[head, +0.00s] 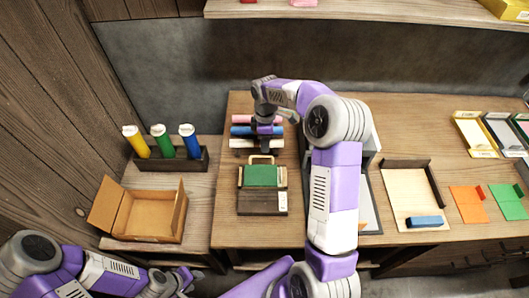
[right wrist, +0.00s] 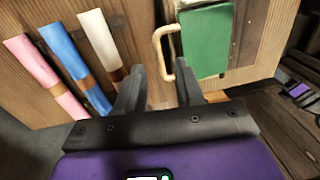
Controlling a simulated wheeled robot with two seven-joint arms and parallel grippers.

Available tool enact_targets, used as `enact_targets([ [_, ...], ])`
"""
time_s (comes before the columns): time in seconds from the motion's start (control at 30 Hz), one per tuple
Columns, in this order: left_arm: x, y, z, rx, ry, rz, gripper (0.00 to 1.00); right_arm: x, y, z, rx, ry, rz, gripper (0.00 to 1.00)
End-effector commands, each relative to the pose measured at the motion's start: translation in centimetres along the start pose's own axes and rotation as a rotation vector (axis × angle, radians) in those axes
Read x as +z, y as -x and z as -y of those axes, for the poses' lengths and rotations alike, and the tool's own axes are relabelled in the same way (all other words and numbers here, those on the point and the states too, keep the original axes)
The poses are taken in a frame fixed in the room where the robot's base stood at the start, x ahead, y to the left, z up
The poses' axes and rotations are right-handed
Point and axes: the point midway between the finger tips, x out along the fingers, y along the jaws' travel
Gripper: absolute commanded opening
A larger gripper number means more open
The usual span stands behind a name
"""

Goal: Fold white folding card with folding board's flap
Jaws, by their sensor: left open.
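The folding board (head: 262,202) lies on the table left of centre, dark brown with a green panel (head: 262,175) and a light wooden loop handle (head: 261,159) at its far edge. In the right wrist view the handle (right wrist: 163,55) is just ahead of and between the fingertips of my right gripper (right wrist: 158,72), which is open and empty. That gripper (head: 259,151) points down over the far side of the board. My left gripper (head: 172,282) is low at the bottom left, open and away from the board. I cannot clearly make out a white folding card on the board.
Pink, blue and white rolls (head: 245,143) lie beyond the board. An open cardboard box (head: 150,217) and a rack of bottles (head: 175,160) stand left. A pale tray (head: 402,190) with a blue block (head: 425,221) and orange (head: 468,205) and green cards lie right.

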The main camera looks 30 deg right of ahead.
Motion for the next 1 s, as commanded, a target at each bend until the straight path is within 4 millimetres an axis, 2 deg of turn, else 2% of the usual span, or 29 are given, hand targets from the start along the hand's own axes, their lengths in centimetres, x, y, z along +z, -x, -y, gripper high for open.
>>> enact_targets([
  [0.1,0.0,-0.5,0.2,0.000,0.000,0.000,0.43,0.1,-2.3,0.0,-0.004,0.001,0.002,0.37],
  [0.3,-0.1,-0.9,0.3,0.000,0.000,0.000,0.43,0.0,-4.7,0.0,-0.003,0.000,0.001,0.37],
  [0.67,-0.1,-0.9,0.3,0.000,0.000,0.000,0.43,0.0,-5.2,0.0,-0.001,0.000,0.001,0.37],
  [0.9,-0.1,-0.9,0.3,0.000,0.000,0.000,0.43,0.0,-5.2,0.0,-0.001,0.000,0.000,0.02],
  [1.0,-0.1,-0.9,0.3,0.000,0.000,0.000,0.43,0.0,-5.2,0.0,-0.001,0.000,0.000,0.00],
])
